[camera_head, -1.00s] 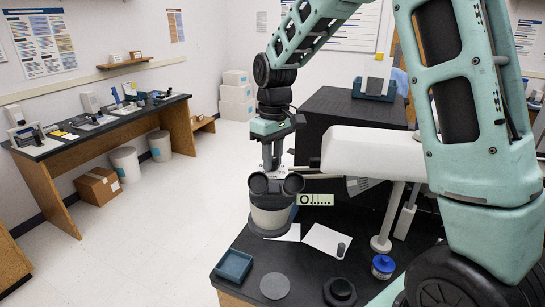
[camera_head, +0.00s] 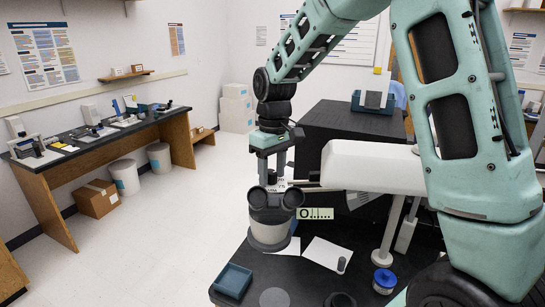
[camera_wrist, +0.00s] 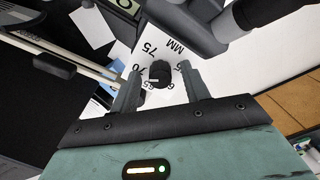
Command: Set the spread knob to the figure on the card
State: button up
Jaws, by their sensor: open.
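The spread knob (camera_wrist: 161,73) is a small black cap on a white dial face (camera_wrist: 172,50) in the wrist view. The dial reads 70, 75 and MM; other figures are partly hidden by my fingers. My gripper (camera_wrist: 160,82) is open, with one finger on each side of the knob; contact cannot be told. The knob's setting is too small to read surely. In the head view my gripper (camera_head: 272,168) is above the pale grey instrument (camera_head: 270,232) with two black eyepieces. A pale green card (camera_head: 315,214) stands behind it, showing an O and small marks; I cannot read a figure.
White sheets (camera_head: 327,254) lie on the black bench, with a blue tray (camera_head: 233,280), a blue-lidded jar (camera_head: 384,280) and a small grey cylinder (camera_head: 341,264). A white instrument arm (camera_head: 372,166) on a stand is close to the right. Open floor lies to the left.

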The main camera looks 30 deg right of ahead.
notch_tip(320, 180, up, 17)
jog(key=b, duration=0.3)
jog(key=shift+w+d+r, duration=0.15)
jog(key=shift+w+d, duration=0.05)
jog(key=shift+d, duration=0.25)
